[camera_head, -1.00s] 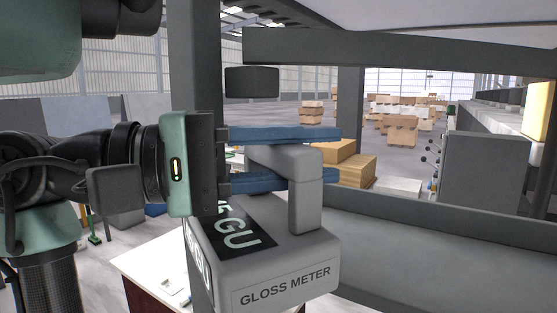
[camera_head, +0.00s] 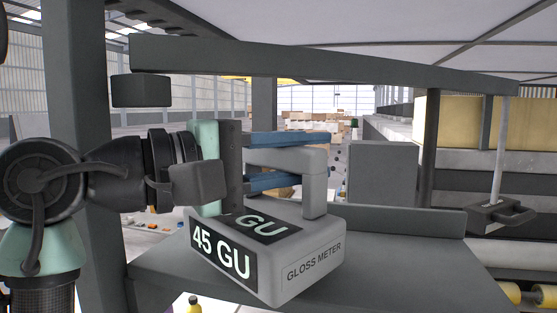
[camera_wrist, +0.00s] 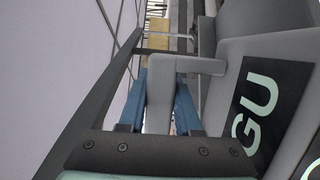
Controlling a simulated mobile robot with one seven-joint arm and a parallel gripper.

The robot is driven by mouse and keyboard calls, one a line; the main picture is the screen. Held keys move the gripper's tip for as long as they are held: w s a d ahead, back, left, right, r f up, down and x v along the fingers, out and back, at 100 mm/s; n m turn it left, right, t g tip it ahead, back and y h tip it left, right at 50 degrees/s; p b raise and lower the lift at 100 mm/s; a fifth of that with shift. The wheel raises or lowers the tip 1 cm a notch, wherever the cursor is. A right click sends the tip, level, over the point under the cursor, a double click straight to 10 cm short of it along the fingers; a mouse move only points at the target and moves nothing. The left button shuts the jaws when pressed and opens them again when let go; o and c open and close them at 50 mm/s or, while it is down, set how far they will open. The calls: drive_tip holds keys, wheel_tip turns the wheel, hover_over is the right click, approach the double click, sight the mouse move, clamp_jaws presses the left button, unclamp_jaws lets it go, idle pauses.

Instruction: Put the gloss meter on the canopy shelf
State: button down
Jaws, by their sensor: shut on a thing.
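The gloss meter (camera_head: 275,282) is a grey box with a dark "45 GU" display and a raised handle. My gripper (camera_head: 300,160) has its blue fingers shut on that handle; the wrist view also shows the fingers (camera_wrist: 163,105) on both sides of the handle bar (camera_wrist: 160,95). The meter hangs roughly upright. The canopy shelf (camera_head: 415,275) is a dark grey surface with a low back lip, under a pale canopy. In the head view the meter overlaps the shelf's left part. I cannot tell whether its base touches the shelf.
A grey upright block (camera_head: 383,175) stands at the shelf's back. A dark post (camera_head: 75,130) rises at the left and a dark beam (camera_head: 330,65) crosses above my gripper. The shelf right of the meter looks clear. A thin pole with a dark holder (camera_head: 497,210) is at the right.

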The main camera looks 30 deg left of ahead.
sight(253, 216)
drive_tip(key=w+d+f+b, duration=0.1)
drive_tip(key=w+d, duration=0.2)
drive_tip(key=w, duration=0.2)
drive_tip(key=shift+w+d+f, duration=0.15)
drive_tip(key=shift+w+f, duration=0.25)
drive_tip(key=c, duration=0.5)
unclamp_jaws()
drive_tip(key=shift+f, duration=0.1)
drive_tip(key=v, duration=1.2)
drive_tip(key=shift+s+p, duration=0.1)
drive_tip(key=shift+p, duration=0.2)
drive_tip(key=shift+s+a, duration=0.25)
drive_tip(key=shift+s, duration=0.1)
